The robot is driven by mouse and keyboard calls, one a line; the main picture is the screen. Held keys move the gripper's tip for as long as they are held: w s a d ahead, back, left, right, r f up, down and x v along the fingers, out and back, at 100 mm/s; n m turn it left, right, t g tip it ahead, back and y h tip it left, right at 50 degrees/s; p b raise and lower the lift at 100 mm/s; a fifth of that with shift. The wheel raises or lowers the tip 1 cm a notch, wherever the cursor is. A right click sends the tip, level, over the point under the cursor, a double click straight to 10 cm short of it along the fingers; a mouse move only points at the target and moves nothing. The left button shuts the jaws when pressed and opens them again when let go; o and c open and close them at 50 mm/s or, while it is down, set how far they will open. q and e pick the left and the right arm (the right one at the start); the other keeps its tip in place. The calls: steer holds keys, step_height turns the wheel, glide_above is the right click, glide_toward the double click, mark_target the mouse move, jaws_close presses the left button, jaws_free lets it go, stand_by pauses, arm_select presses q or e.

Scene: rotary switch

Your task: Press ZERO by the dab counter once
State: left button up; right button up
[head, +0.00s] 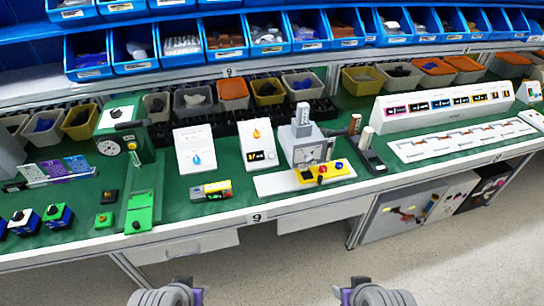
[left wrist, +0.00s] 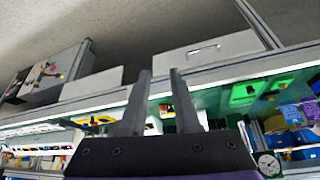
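No ZERO label is legible at this size, and I cannot tell for sure which device is the dab counter.
A grey machine (head: 307,145) on a white base with coloured knobs stands right of the panel. A green dial stand (head: 125,150) is at left. A white panel with a blue drop (head: 195,149) stands between. Blue bins (head: 180,45) line the back. Floor in front is clear.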

arm_select(q)
jaws_close()
stand_by(1.4)
